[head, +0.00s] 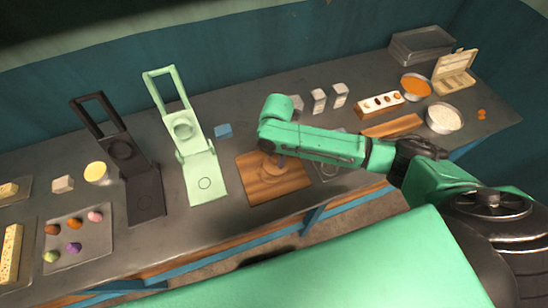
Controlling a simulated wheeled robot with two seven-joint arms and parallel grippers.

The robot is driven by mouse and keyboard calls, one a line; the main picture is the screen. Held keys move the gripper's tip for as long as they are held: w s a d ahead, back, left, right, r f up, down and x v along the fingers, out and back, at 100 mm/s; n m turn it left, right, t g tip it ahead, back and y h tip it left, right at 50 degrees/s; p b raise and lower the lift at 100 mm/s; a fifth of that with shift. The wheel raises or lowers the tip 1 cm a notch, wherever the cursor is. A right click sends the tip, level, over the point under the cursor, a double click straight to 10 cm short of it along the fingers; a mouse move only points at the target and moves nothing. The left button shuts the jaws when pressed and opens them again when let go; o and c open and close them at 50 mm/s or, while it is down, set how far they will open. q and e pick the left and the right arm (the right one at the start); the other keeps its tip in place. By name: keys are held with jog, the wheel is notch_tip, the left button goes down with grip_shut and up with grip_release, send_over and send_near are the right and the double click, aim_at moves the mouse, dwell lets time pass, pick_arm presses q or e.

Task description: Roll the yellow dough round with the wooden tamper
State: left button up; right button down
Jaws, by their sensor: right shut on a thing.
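My right arm reaches in from the right, and its gripper (272,149) points down over the wooden board (257,190). It is shut on the wooden tamper (274,168), which is mostly hidden by my wrist and stands low over the board. I cannot tell whether the tamper touches what is under it. No yellow dough shows clearly on the board; the tamper and arm cover part of it. A pale yellow round (96,171) sits at the left, beside the black press. My left gripper is not in view.
A green press (205,188) stands open just left of the board, and a black press (144,207) beyond it. A tray (77,257) of coloured balls is at the left. A blue block (223,130) lies behind the board. Bowls (444,118) and boxes fill the right.

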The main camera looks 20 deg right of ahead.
jog(key=shift+w, duration=0.55)
jog(key=shift+r, duration=0.1)
jog(key=shift+r, duration=3.95)
jog(key=shift+f, duration=0.1)
